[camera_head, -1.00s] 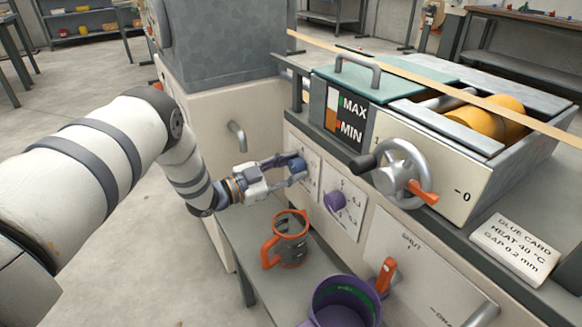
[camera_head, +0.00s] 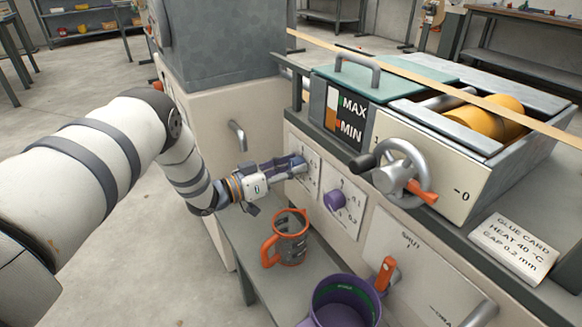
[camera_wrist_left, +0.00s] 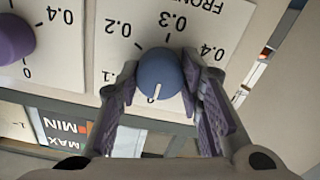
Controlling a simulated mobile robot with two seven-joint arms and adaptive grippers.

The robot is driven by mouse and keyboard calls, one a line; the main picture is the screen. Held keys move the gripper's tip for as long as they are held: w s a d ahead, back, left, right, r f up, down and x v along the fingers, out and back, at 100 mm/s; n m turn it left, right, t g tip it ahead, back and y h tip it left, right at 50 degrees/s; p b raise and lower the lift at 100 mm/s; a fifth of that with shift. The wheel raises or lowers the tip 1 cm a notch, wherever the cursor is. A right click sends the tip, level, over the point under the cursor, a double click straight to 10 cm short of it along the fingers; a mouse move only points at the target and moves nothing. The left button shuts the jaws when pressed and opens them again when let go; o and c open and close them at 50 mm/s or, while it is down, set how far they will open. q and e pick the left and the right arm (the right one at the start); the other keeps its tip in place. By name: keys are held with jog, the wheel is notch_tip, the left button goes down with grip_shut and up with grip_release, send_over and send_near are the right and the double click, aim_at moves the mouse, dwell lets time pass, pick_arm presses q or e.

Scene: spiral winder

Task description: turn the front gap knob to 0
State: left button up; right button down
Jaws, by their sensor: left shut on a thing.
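The front gap knob (camera_wrist_left: 160,72) is blue and round, on a white plate marked 0.2, 0.3 and 0.4, which appears upside down in the left wrist view. Its white pointer line points towards the bottom of that view, slightly left, away from the 0.3 mark. My left gripper (camera_wrist_left: 163,82) is shut on the knob, with one finger on each side. In the head view the left gripper (camera_head: 299,165) reaches the plate from the left and its fingers mostly cover the knob. My right gripper is not in view.
A purple knob (camera_head: 335,200) sits on the neighbouring plate to the right. An orange-handled mug (camera_head: 292,240) and a purple pot (camera_head: 345,300) stand below on the grey shelf. A handwheel (camera_head: 400,172) and an orange lever (camera_head: 386,272) stick out nearby.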

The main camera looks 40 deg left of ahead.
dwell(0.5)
pick_arm(q)
jog(key=o, duration=1.2)
jog(key=shift+c, duration=0.2)
jog(key=v, duration=1.2)
jog(key=shift+f, duration=0.1)
